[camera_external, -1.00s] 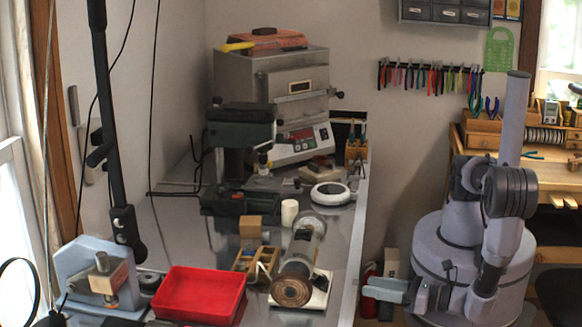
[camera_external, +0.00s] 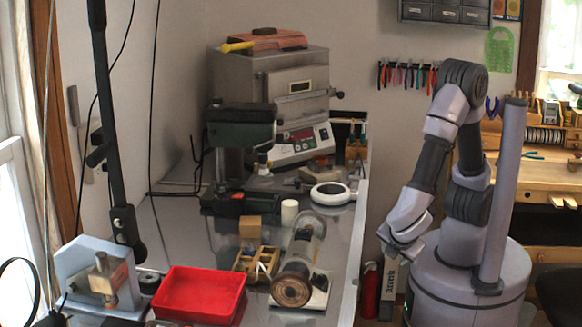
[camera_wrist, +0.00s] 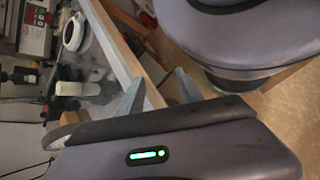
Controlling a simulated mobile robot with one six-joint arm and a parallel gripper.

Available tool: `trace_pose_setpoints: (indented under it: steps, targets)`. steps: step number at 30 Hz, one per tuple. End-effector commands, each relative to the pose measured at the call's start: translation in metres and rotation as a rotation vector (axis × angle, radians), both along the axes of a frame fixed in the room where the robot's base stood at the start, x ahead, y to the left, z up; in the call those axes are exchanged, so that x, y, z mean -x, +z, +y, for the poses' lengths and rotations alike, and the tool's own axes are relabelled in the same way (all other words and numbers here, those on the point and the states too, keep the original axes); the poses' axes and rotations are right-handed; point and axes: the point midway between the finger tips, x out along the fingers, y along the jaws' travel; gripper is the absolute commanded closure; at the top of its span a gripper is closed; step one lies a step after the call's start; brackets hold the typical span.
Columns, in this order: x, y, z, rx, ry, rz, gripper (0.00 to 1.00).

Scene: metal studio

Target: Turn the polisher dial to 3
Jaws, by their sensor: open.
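The likely polisher (camera_external: 300,262) is a grey cylindrical machine with a round brown disc at its near end. It stands on a white base near the right edge of the bench. I cannot make out its dial or any numbers. My gripper (camera_external: 392,250) hangs to the right of the bench edge, apart from the polisher, and its fingers are hard to make out there. In the wrist view the two grey fingers (camera_wrist: 160,90) are spread with nothing between them, over the bench edge and floor. I cannot identify the polisher for certain in the wrist view.
On the bench (camera_external: 340,240) are a red tray (camera_external: 200,294), a wooden box (camera_external: 257,264), a white cup (camera_external: 289,212), a white ring (camera_external: 330,194) and a kiln (camera_external: 275,95). A red extinguisher (camera_external: 370,290) stands beside the bench.

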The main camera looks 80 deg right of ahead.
Motion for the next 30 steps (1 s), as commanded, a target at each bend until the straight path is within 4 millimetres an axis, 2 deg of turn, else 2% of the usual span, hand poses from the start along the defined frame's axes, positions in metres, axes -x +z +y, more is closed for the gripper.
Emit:
trace_pose_setpoints:
  steps: [2, 8, 15, 22, 30]
  targets:
    - [0.001, -0.004, -0.007, -0.132, -0.161, -0.035, 0.57]
    - [-0.003, 0.004, -0.014, -0.475, -0.551, -0.179, 0.57]
    - [-0.023, 0.03, -0.024, -0.862, -0.941, -0.464, 0.57]
    - [-0.037, 0.057, -0.039, -1.08, -1.125, -0.694, 0.57]
    - [-0.039, 0.064, -0.041, -1.121, -1.155, -0.74, 0.57]
